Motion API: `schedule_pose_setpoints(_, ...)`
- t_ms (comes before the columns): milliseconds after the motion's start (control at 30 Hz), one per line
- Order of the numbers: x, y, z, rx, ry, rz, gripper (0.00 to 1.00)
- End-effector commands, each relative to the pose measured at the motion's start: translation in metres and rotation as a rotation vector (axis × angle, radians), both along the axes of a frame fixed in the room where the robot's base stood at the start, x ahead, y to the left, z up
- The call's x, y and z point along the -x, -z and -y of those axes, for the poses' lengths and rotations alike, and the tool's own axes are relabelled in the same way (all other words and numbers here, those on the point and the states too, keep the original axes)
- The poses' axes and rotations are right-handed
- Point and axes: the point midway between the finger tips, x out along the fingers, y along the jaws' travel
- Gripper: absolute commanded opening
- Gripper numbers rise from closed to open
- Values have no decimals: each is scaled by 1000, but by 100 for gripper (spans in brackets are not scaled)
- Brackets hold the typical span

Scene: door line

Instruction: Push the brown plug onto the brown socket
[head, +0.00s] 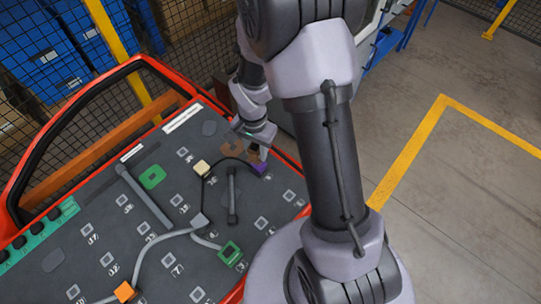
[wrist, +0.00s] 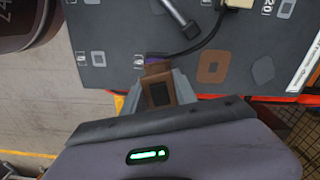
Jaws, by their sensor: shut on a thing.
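The brown plug (wrist: 160,88) is between the fingers of my gripper (wrist: 158,94) in the wrist view. In the head view my gripper (head: 256,146) is shut on the brown plug (head: 254,155), low over the far right part of the board. A purple piece (head: 260,169) lies right at the plug's end, and only a strip of it shows in the wrist view (wrist: 157,60). I cannot tell whether they touch. The brown socket (wrist: 213,67) is a flat brown outline to the right of the plug in the wrist view. In the head view the socket (head: 231,147) is left of my gripper, partly covered.
A black cable (wrist: 200,43) runs from near the plug to a beige plug (head: 202,168). Green socket (head: 152,177), green piece (head: 230,252), grey plug (head: 200,221) and orange plug (head: 125,291) are on the board. A red rail (head: 90,85) edges it.

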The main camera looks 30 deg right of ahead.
Motion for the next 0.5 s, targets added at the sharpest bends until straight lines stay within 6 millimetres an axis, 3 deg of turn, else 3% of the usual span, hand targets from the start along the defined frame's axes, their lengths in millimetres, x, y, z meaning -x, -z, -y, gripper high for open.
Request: schedule_pose_setpoints(500, -95, 0, -36, 0, -205, 1, 0)
